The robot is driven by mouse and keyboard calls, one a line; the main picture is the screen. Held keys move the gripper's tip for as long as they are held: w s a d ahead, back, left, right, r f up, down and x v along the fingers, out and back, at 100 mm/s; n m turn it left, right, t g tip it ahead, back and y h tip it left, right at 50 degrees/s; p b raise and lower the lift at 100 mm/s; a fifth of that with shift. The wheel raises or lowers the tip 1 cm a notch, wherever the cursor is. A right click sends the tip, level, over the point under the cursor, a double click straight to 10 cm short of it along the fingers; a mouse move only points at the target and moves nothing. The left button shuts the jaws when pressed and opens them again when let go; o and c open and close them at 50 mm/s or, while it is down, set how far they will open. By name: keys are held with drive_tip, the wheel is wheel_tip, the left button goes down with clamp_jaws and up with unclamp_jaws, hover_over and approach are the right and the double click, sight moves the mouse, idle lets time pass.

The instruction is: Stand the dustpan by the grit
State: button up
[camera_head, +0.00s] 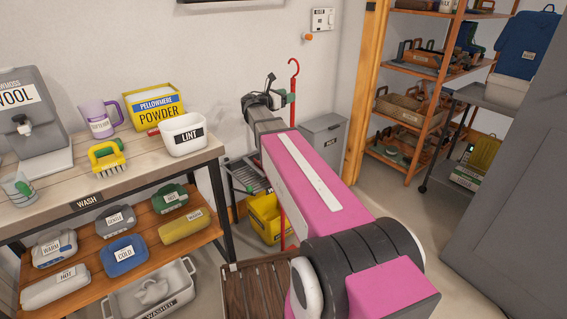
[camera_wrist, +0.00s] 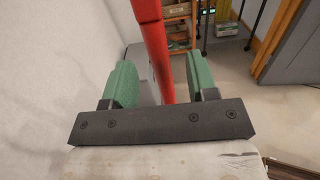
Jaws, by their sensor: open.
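A thin red pole with a hooked top (camera_head: 293,85) stands upright beyond the wash table. It may be the dustpan's handle, but its lower end is hidden behind my arm and I cannot make out a pan. My gripper (camera_head: 272,98) is at the pole's upper part. In the wrist view, the red pole (camera_wrist: 155,45) runs between the two green fingers of my gripper (camera_wrist: 160,80), with gaps on both sides. The fingers are open. A grey lidded bin (camera_head: 325,132) with an unreadable label stands by the wall; I cannot tell whether it holds the grit.
The wash table (camera_head: 50,208) on the left carries a powder box (camera_head: 153,105), a lint tub (camera_head: 183,134) and a yellow brush (camera_head: 106,157). A yellow bucket (camera_head: 266,218) and a slatted brown crate (camera_head: 255,285) are on the floor. Shelves (camera_head: 412,130) stand at the back right.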

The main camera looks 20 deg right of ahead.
drive_tip(key=shift+x, duration=2.8)
clamp_jaws()
